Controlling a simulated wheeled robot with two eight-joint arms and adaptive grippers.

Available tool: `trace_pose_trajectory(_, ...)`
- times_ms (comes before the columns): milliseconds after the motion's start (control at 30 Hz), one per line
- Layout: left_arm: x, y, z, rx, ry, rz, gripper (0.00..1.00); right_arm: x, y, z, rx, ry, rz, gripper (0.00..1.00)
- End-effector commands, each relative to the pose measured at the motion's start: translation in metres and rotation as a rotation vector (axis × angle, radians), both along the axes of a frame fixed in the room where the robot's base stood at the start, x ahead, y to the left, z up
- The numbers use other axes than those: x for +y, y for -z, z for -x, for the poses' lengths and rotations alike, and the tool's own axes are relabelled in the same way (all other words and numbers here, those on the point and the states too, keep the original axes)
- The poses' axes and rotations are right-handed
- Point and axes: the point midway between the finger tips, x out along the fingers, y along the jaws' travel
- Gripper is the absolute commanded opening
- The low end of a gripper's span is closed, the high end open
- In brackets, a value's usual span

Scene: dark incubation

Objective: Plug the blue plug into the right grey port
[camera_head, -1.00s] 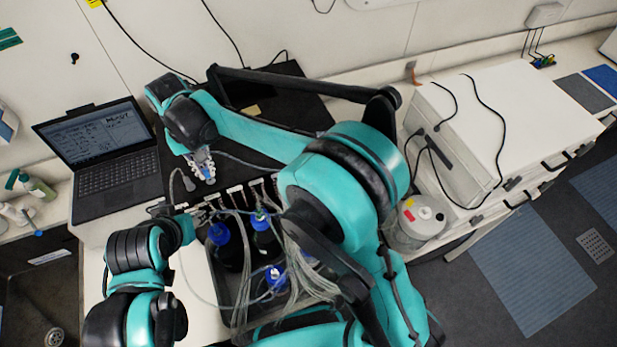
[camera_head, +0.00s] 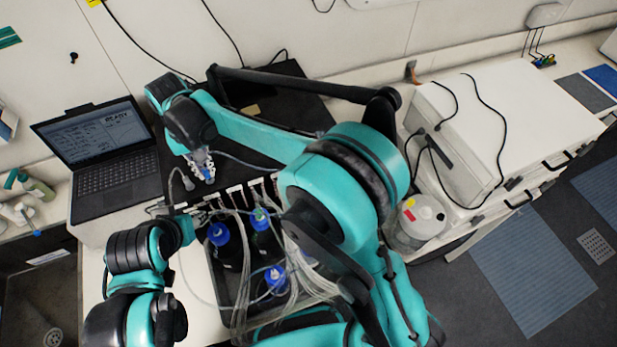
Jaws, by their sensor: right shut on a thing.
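My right gripper (camera_head: 201,166) reaches in over the dark surface beside the laptop, its arm crossing from the right. It is shut on what looks like the blue plug (camera_head: 209,175), of which only a small bluish part shows between the fingers. A grey cable runs from near the fingers to the right. The grey ports cannot be made out, so I cannot tell whether the plug touches one. My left gripper (camera_head: 192,212) is at the left end of the bottle tray, small and partly hidden; its jaw state is unclear.
A laptop (camera_head: 118,180) stands open left of the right gripper. Below is a dark tray (camera_head: 222,287) with blue-capped bottles (camera_head: 220,235) and many clear tubes. A white cabinet (camera_head: 510,120) and a canister (camera_head: 420,220) stand right. A sink (camera_head: 40,300) lies lower left.

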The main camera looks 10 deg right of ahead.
Motion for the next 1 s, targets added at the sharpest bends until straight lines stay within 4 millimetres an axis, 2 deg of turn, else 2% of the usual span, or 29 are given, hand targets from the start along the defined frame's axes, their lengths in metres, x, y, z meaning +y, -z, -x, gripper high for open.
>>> trace_pose_trajectory(800, 0.0000, 0.0069, 0.0000, 0.000, 0.000, 0.000, 0.40, 0.0000, 0.0095, 0.0001, 0.000, 0.000, 0.000, 0.00)
trace_pose_trajectory(833, 0.0000, 0.0069, 0.0000, 0.000, 0.000, 0.000, 0.40, 0.0000, 0.0095, 0.0001, 0.000, 0.000, 0.000, 0.16)
trace_pose_trajectory(900, 0.0000, 0.0069, 0.0000, 0.000, 0.000, 0.000, 0.40, 0.0000, 0.0095, 0.0001, 0.000, 0.000, 0.000, 0.35)
trace_pose_trajectory(1000, 0.0000, 0.0069, 0.0000, 0.000, 0.000, 0.000, 0.40, 0.0000, 0.0094, 0.0001, 0.000, 0.000, 0.000, 0.35)
